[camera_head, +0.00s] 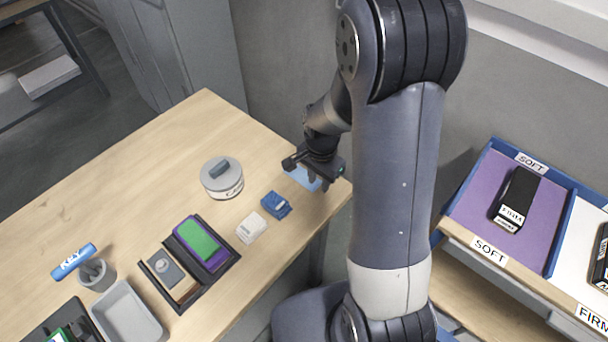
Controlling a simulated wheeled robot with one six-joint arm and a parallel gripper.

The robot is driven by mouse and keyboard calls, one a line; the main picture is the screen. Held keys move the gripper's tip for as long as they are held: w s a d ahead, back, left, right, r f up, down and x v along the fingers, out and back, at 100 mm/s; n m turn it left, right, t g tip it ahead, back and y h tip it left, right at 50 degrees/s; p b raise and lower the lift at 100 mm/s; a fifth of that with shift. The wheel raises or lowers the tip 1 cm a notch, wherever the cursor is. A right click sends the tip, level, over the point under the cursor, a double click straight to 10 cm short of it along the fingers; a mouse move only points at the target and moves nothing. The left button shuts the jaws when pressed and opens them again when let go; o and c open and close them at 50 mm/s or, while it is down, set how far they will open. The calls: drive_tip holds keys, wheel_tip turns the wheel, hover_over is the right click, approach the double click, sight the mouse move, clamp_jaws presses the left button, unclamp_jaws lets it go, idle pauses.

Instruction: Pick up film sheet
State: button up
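A light blue, flat translucent sheet (300,177), which looks like the film sheet, lies near the right corner of the wooden table. My gripper (319,184) is directly over it, pointing down, and hides part of it. Two dark fingers show with a gap between them, and some light blue shows in that gap. The fingertips are very close to the sheet; I cannot tell whether they touch it.
A blue block (275,205) and a white block (251,227) sit near the sheet. A round tin (222,178) stands further left. A black tray (228,262), grey bin (127,314) and cup (97,274) are nearer. A purple-lined tray (475,210) is at right.

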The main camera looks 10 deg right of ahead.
drive_tip(key=shift+f, duration=0.25)
drive_tip(key=shift+c, duration=0.2)
clamp_jaws()
drive_tip(key=shift+r, duration=0.15)
